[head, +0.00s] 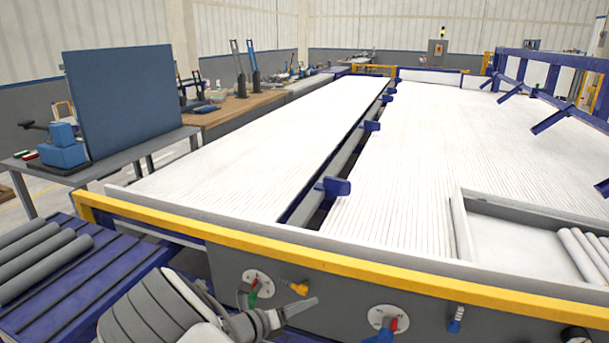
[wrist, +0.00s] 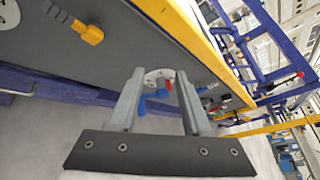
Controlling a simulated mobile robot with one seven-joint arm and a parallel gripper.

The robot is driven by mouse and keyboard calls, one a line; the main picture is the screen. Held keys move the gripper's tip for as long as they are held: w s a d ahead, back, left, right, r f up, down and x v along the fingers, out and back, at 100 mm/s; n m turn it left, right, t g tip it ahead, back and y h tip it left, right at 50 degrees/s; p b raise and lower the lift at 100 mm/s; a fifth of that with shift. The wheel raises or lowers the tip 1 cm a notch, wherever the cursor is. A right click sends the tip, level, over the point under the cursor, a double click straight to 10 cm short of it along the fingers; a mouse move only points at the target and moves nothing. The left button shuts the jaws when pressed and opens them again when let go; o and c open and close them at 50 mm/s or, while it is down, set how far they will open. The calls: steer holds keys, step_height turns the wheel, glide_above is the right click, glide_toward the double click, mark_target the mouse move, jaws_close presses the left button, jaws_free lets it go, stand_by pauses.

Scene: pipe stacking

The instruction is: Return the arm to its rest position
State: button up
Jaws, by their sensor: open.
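My gripper (head: 300,307) shows at the bottom of the head view, at the end of my folded grey arm, in front of the dark side panel of the big table. In the wrist view my gripper (wrist: 161,76) has its two grey fingers apart. Nothing is held between them. Behind the fingers is the panel with a round plate and a red and blue fitting (wrist: 165,88); whether the fingertips touch it I cannot tell.
The white ribbed table (head: 270,120) has a yellow front rail (head: 330,262). Grey pipes (head: 40,262) lie on a blue rack at left. A grey tray (head: 461,225) at right holds white pipes (head: 588,250). A yellow handle (wrist: 85,33) sticks out from the panel.

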steer(key=s+d+r+m+g+y, duration=0.2)
steer(key=s+d+r+m+g, duration=0.2)
steer(key=s+d+r+m, duration=0.4)
steer(key=s+d+r+m+g+y, duration=0.35)
steer(key=d+r+m, duration=0.25)
steer(key=m, duration=0.5)
steer(key=s+d+r+m+t+y, duration=0.1)
steer(key=s+r+m+y, duration=0.2)
steer(key=s+r+m, duration=0.4)
steer(key=s+r+m+t+y, duration=0.2)
steer(key=s+r+m+y, duration=0.15)
steer(key=s+m, duration=0.5)
step_height(320, 180, up, 16)
steer(key=s+p, duration=0.1)
steer(key=p, duration=1.3)
steer(key=shift+f+h+p, duration=0.15)
steer(key=shift+h+p, duration=0.2)
steer(key=shift+h, duration=0.05)
steer(key=shift+m, duration=0.25)
